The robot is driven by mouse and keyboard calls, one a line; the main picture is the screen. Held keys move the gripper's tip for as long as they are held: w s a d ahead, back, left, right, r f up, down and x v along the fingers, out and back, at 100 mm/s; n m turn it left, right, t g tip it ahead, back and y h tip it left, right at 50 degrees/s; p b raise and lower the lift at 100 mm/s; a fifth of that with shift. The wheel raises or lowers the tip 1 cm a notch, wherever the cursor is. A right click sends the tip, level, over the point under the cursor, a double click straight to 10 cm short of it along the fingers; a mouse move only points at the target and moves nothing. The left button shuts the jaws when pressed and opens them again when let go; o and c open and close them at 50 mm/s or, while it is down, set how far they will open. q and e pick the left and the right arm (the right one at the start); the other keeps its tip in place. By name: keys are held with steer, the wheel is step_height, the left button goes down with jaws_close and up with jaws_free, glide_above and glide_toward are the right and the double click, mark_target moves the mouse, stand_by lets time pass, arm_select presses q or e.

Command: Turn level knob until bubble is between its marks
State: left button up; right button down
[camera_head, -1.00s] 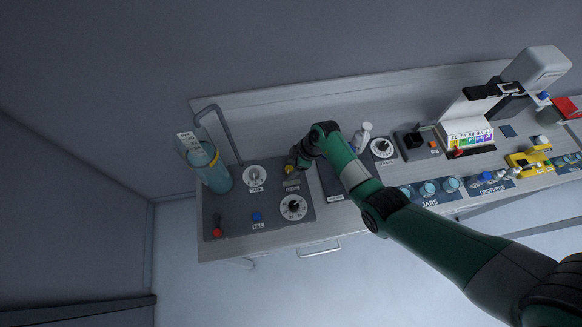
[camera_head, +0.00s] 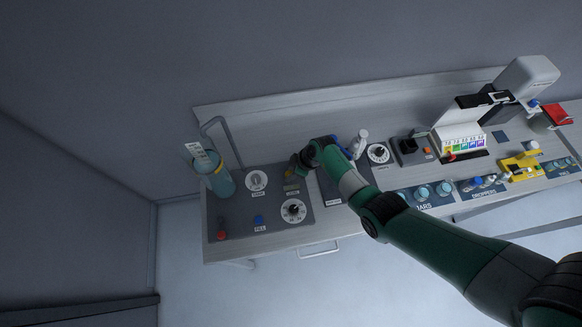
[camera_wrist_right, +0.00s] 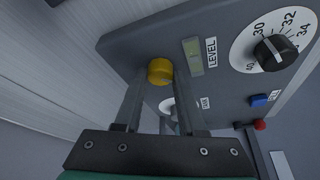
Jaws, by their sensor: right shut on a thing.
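The yellow level knob (camera_wrist_right: 160,71) sits on the dark grey panel beside the LEVEL label. My right gripper (camera_wrist_right: 160,82) is shut on it, with one finger on each side. In the head view my right gripper (camera_head: 297,167) is at the knob, which is mostly hidden. The small greenish level vial (camera_wrist_right: 193,54) lies just right of the knob in the wrist view, and it also shows in the head view (camera_head: 292,188). Its bubble and marks are too small to tell. My left gripper is out of view.
A numbered dial (camera_head: 293,211), a white TANK dial (camera_head: 256,180), a blue FILL button (camera_head: 259,219) and a red knob (camera_head: 221,235) share the panel. A teal tank (camera_head: 219,181) and grey pipe stand at left. Jars (camera_head: 422,192) and other equipment are right.

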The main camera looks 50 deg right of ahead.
steer(key=c, duration=0.5)
jaws_free()
steer(key=p+v, duration=0.6)
steer(key=v, duration=0.5)
steer(key=shift+r, duration=0.3)
steer(key=shift+s+a, duration=0.1)
